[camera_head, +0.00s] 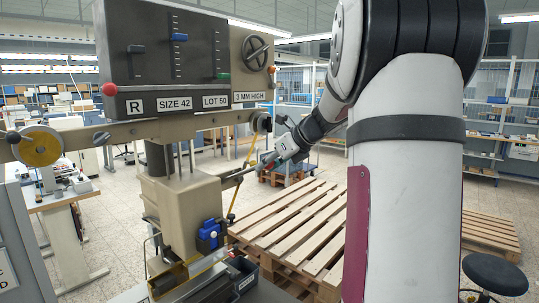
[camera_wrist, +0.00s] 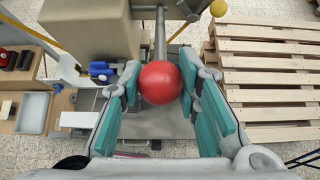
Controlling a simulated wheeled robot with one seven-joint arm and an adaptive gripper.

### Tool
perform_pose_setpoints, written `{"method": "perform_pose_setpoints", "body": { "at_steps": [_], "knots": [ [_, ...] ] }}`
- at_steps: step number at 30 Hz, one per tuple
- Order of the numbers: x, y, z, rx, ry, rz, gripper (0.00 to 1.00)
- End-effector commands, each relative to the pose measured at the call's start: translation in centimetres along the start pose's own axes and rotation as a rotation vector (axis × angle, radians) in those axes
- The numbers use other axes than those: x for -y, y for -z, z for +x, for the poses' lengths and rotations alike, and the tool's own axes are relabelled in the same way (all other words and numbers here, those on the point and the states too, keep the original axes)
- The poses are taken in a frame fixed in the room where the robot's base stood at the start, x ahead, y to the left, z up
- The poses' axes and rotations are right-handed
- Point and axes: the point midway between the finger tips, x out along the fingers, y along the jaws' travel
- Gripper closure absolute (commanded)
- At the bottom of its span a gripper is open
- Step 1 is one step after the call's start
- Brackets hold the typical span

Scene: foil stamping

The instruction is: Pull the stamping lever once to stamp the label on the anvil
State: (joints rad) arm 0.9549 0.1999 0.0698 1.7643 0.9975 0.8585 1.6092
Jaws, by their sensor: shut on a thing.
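The stamping lever is a grey metal rod (camera_wrist: 160,35) ending in a round red ball knob (camera_wrist: 160,82). My gripper (camera_wrist: 161,78) has its teal-padded fingers shut on the red knob, one finger on each side, in the wrist view. In the head view my gripper (camera_head: 270,160) is at the right side of the beige stamping press (camera_head: 190,205), at the end of the lever rod (camera_head: 240,173), which sticks out from the press body. The anvil and its label cannot be clearly made out in either view.
The press's dark control panel (camera_head: 160,55) stands above, with sliders and a dial. A black bin (camera_head: 243,275) and a yellow-edged tray (camera_head: 185,277) sit low in front.

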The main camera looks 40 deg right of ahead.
Motion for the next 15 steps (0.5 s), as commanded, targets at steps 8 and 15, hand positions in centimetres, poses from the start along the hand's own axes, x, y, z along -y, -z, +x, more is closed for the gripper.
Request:
{"method": "perform_pose_setpoints", "body": {
  "at_steps": [8,15],
  "knots": [
    [0.0,0.4,0.1,-0.005,-0.001,0.001,1.0],
    [0.0,1.8,0.5,-0.006,-0.002,0.003,1.0]
  ]
}}
